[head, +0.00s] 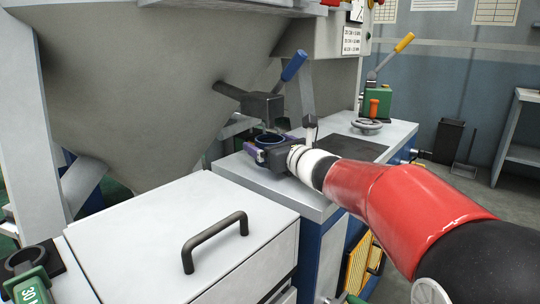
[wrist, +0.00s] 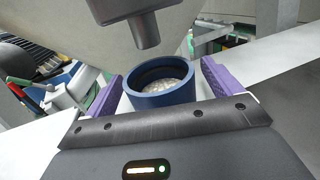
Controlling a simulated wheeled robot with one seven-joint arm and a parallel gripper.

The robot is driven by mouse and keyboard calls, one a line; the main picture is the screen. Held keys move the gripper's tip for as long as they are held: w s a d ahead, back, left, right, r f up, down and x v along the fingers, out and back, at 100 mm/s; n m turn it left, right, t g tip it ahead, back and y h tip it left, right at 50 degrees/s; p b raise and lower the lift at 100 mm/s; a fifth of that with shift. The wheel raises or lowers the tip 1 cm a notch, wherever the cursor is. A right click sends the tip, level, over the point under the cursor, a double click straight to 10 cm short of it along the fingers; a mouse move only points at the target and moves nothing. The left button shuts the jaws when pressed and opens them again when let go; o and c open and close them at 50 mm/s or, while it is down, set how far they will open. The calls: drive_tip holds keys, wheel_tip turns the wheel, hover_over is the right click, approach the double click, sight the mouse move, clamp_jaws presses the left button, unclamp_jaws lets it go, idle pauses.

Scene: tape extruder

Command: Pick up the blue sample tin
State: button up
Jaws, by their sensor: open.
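The blue sample tin (wrist: 162,98) is a round, open-topped cup with pale granular stuff inside. In the wrist view it stands between the two purple fingers of my gripper (wrist: 164,85), which are spread apart with a gap to the tin on each side. In the head view the tin (head: 268,141) shows as a dark blue ring on the grey worktop, below a dark spout. My gripper (head: 268,150) is open around it there, and the near finger hides part of the tin.
The dark spout (head: 262,106) with its blue-handled lever (head: 293,66) hangs just above the tin; it also shows in the wrist view (wrist: 146,30). The big grey hopper (head: 150,80) fills the left. A white cabinet with a black handle (head: 214,240) stands in front.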

drive_tip(key=shift+x, duration=1)
